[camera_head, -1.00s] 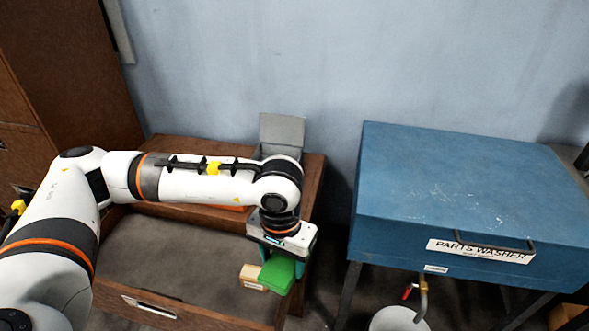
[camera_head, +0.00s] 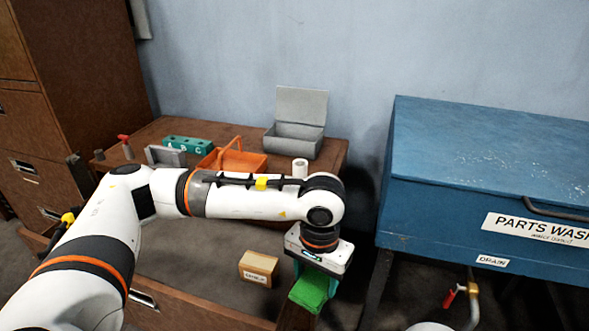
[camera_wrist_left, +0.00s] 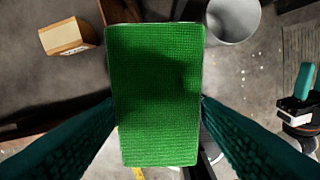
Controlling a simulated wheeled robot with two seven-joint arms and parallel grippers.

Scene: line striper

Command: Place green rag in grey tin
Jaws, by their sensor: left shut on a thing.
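The green rag (camera_head: 309,289) is a flat folded block held in my left gripper (camera_head: 316,282), over the right end of the open drawer. In the left wrist view the rag (camera_wrist_left: 154,95) fills the middle, between two teal fingers. The grey tin (camera_head: 297,138) stands at the back right of the desk with its lid raised, open towards me. The rag is well in front of the tin and apart from it. Part of what looks like my right gripper (camera_wrist_left: 301,100) shows at the right edge of the left wrist view; its jaw state is unclear.
On the desk (camera_head: 340,152) are an orange basket (camera_head: 236,160), a white roll (camera_head: 300,168) and a teal lettered block (camera_head: 187,145). A small carton (camera_head: 258,268) lies in the drawer left of the rag. The blue parts washer (camera_head: 480,170) stands to the right.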

